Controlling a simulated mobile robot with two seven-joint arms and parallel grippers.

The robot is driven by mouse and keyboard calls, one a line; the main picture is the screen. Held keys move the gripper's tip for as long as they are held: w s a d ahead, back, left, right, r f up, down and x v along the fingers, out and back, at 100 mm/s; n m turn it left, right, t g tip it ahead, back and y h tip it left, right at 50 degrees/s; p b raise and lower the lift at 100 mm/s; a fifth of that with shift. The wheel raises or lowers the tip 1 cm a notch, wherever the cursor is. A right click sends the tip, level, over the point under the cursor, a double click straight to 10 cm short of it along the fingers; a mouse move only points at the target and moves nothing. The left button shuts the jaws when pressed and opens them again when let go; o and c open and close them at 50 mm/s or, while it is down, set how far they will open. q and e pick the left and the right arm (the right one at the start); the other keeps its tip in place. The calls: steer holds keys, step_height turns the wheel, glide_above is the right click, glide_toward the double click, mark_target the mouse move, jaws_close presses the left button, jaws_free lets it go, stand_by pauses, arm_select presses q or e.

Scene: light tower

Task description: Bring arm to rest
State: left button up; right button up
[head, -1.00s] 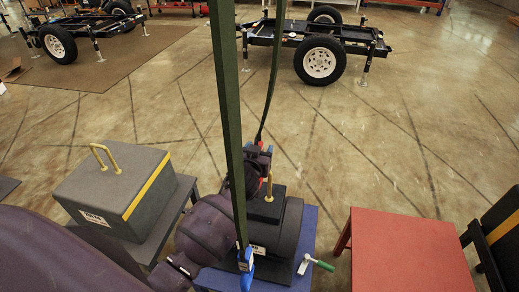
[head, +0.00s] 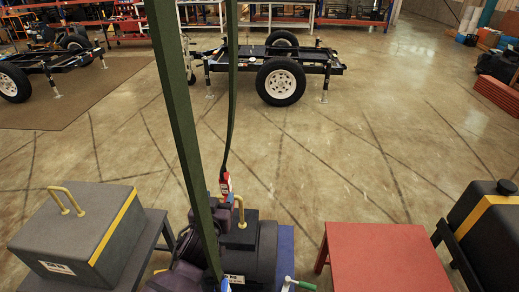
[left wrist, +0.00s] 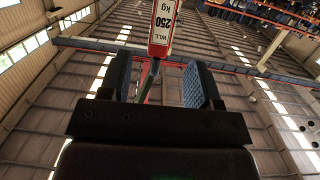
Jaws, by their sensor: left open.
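My left gripper (head: 224,207) is low in the middle of the head view, partly hidden behind a green post. In the left wrist view, its two padded fingers (left wrist: 158,85) stand apart, with nothing clamped between them. A red and white tag (left wrist: 162,28) marked 250 kg hangs just beyond the fingertips; it also shows in the head view (head: 225,184) at the lower end of a dark green strap (head: 231,110). My left arm's dark purple links lie behind the post. My right gripper does not show.
A dark block (head: 250,245) with a brass handle stands close beside my gripper on a blue table (head: 285,250). A grey box (head: 75,232) with a yellow stripe stands left. A red table (head: 385,258) stands right. A wheeled trailer frame (head: 279,80) is farther back. Open floor lies between.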

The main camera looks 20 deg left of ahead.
arm_select(q)
steer(key=s+f+m+g+h, duration=0.3)
steer(key=s+f+g, duration=0.1)
steer(key=s+f, duration=1.1)
steer(key=s, duration=0.3)
steer(key=shift+s+a+f+m, duration=0.2)
steer(key=shift+a+f+m, duration=0.05)
steer(key=shift+m, duration=0.05)
stand_by(0.9)
steer(key=shift+c, duration=1.3)
